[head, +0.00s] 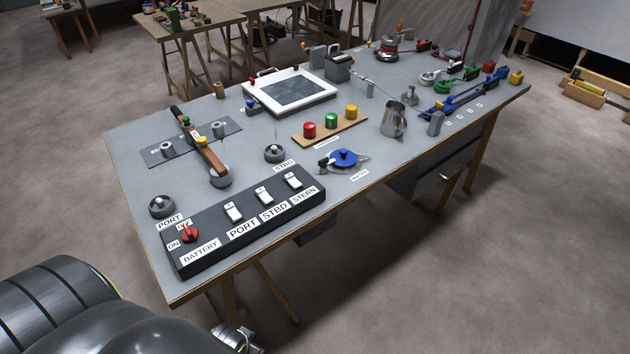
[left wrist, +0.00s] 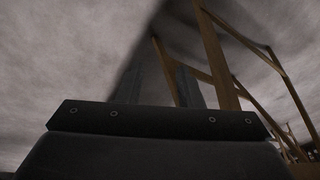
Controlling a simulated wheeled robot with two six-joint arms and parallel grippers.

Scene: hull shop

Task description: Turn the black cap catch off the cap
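A round blue cap (head: 343,157) sits on a grey metal fitting at the front edge of the workbench, right of the switch panel. A small black catch (head: 325,162) lies at the cap's left side. No gripper is near it. In the left wrist view my left gripper (left wrist: 157,78) shows two dark fingers apart with nothing between them, away from the cap and facing the floor and table legs. In the head view only parts of my arm show at the lower left. My right gripper is not in view.
The workbench (head: 400,155) carries a black switch panel (head: 240,255) left of the cap, a board with red, green and yellow buttons (head: 352,125) behind it, and a metal jug (head: 393,120) to the right. Bare bench surrounds the cap's front. Wooden trestle legs (left wrist: 222,60) are near my left gripper.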

